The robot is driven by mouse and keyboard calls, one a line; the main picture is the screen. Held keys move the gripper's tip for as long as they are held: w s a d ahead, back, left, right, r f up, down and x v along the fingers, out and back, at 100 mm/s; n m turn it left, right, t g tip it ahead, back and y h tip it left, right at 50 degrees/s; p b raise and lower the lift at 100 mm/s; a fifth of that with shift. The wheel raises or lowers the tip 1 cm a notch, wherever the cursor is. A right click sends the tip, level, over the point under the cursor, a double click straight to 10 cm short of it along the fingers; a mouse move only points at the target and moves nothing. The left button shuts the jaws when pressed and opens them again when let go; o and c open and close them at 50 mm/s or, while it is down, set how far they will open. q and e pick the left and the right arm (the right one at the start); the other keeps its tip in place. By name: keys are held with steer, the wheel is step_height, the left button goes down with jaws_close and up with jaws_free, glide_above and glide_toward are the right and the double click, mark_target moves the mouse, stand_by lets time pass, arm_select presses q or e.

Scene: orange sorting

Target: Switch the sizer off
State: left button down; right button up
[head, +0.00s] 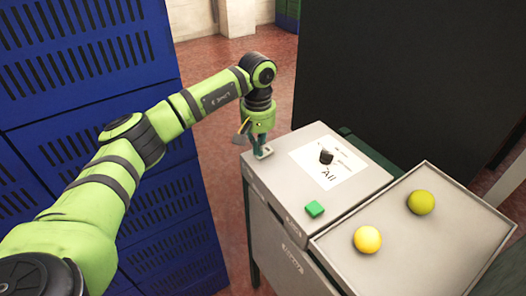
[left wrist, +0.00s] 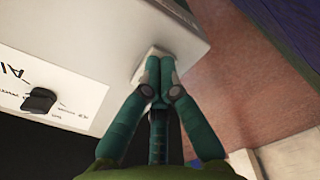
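The sizer's control box (head: 275,182) has a light grey top with a white label (head: 345,155) and a black knob (head: 326,156). The knob also shows in the left wrist view (left wrist: 40,100). My left gripper (head: 263,153) points down at the far left corner of the box top. In the left wrist view its fingers (left wrist: 160,75) are together, at a pale square patch by the box's edge. I cannot tell whether they touch it, and whatever is under the fingertips is hidden. My right gripper is out of view.
A grey tray (head: 400,268) beside the box holds a yellow fruit (head: 367,240) and a greenish-yellow one (head: 421,202). Blue slatted crates (head: 95,75) stand at the left. A large dark panel (head: 400,70) rises behind the box. Reddish floor (head: 215,150) shows between crates and box.

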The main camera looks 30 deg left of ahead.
arm_select(q)
steer(key=shift+f, duration=0.1)
steer(key=shift+w+r+p, duration=0.1)
steer(key=shift+r+p, duration=0.55)
steer(key=shift+r, duration=0.15)
steer(key=shift+r+p, duration=1.6)
steer(key=shift+r, duration=1.1)
steer(key=shift+f, duration=0.15)
